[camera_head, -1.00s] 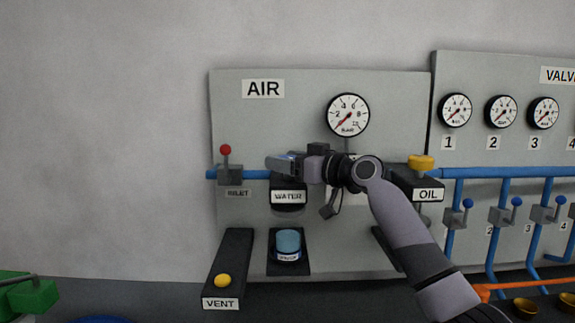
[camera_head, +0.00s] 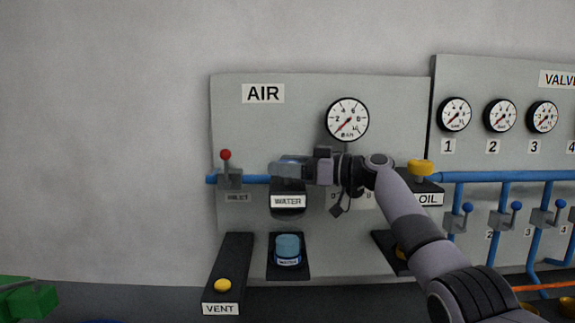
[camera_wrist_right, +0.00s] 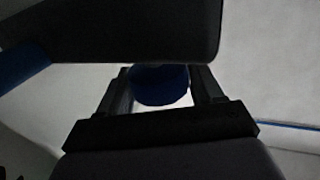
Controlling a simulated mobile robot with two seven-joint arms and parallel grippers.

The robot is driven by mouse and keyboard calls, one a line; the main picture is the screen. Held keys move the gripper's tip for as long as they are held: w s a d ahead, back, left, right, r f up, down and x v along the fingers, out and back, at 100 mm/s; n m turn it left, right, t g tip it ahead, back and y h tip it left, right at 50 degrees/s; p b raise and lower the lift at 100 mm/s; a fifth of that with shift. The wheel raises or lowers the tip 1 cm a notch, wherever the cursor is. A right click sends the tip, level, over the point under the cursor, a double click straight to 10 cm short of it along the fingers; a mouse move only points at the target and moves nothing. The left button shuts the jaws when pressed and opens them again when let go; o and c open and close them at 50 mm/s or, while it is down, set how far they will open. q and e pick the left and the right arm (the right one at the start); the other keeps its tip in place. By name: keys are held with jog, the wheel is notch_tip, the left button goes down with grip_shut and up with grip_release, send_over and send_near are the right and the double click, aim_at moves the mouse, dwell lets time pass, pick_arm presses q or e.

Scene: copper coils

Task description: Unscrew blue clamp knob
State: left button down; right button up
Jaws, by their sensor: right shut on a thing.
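A blue round knob (camera_wrist_right: 158,85) shows between the two fingers of my right gripper (camera_wrist_right: 160,92) in the right wrist view. In the head view my right gripper (camera_head: 290,171) reaches in from the right at the blue air pipe (camera_head: 258,179), just above the bracket labelled WATER (camera_head: 288,201). It is shut on the blue knob, which the fingers mostly hide in the head view. A separate blue-topped cup (camera_head: 288,246) stands on a black holder below. My left gripper is out of view.
A red-tipped lever (camera_head: 225,158) is left of the gripper. A gauge (camera_head: 347,119) is above the arm, and a yellow OIL knob (camera_head: 421,167) is to the right. A black VENT box (camera_head: 233,256) with a yellow button (camera_head: 222,285) is below left.

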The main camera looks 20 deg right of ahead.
dwell(0.4)
jog(key=o, duration=1)
jog(key=shift+c, duration=0.2)
